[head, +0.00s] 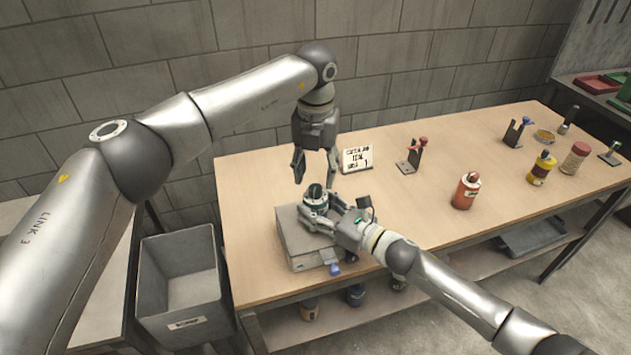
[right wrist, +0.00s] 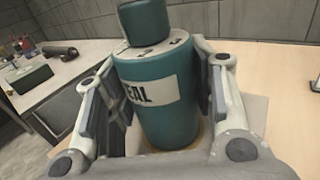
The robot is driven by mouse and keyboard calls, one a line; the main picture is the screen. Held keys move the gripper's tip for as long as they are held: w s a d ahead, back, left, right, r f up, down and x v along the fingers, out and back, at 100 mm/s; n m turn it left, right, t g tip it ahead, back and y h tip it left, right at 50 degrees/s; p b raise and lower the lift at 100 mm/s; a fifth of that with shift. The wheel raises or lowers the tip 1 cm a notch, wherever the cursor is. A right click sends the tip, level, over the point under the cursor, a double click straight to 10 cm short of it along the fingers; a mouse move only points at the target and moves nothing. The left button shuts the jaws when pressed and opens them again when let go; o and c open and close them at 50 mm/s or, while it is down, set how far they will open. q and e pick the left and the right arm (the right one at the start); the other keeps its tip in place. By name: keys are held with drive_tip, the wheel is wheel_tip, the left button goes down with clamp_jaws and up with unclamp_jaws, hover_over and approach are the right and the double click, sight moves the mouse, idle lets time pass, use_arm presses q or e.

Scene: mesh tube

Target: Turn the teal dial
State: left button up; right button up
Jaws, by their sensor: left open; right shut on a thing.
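A teal cylinder with a smaller teal cap or knob on top stands upright; its white label shows "EAL" in the right wrist view (right wrist: 165,118). In the head view it looks dark (head: 316,193) and sits on a grey box (head: 292,240) at the table's left front. My right gripper (head: 322,212) is shut on the cylinder's body from the front right; its fingers lie on both sides (right wrist: 160,88). My left gripper (head: 315,178) points down, open and empty, just above the cap. Whether its tips touch the cap is unclear.
A white sign card (head: 357,159) stands behind the box. A stand with a red knob (head: 412,156), a red-orange bottle (head: 466,192) and a yellow container (head: 541,169) are farther right. A grey bin (head: 180,275) stands left of the table. The table's middle front is clear.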

sight(316, 187)
use_arm(q)
wheel_tip(316, 187, up, 8)
drive_tip(key=shift+f, duration=0.1)
idle(0.4)
use_arm(e)
drive_tip(key=o, duration=1.2)
